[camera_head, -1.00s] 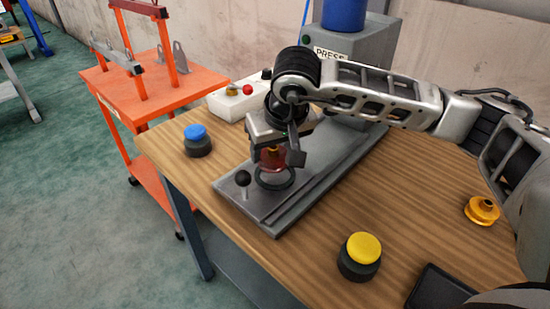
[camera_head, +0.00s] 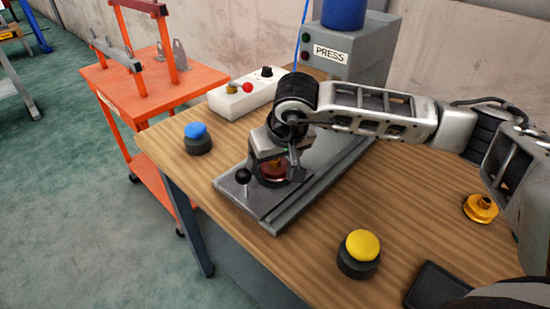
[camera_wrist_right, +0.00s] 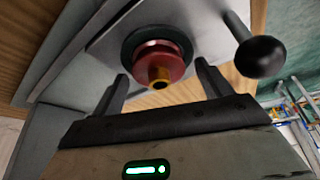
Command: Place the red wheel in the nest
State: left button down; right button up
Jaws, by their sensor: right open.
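The red wheel (camera_head: 273,171) with its brass hub sits low on the grey press plate (camera_head: 237,194). In the wrist view the red wheel (camera_wrist_right: 168,57) lies within the dark ring of the nest (camera_wrist_right: 132,46) and looks seated flat. My right gripper (camera_head: 277,178) is down over the wheel, with a finger on either side. In the wrist view my right gripper (camera_wrist_right: 160,77) is open, and its fingertips stand apart from the wheel. The arm hides part of the wheel and nest in the head view. My left gripper is not in view.
A black-knobbed lever (camera_head: 243,177) stands close beside the nest. A blue-topped button (camera_head: 197,134), a yellow-topped button (camera_head: 362,246), an orange-yellow wheel (camera_head: 480,208) and a white control box (camera_head: 235,101) are on the wooden table. The press (camera_head: 353,52) stands behind. The front table area is mostly clear.

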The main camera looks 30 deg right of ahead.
jog(key=shift+r, duration=0.3)
jog(key=v, duration=1.1)
jog(key=shift+s+r+b, duration=0.15)
jog(key=shift+r+b, duration=0.2)
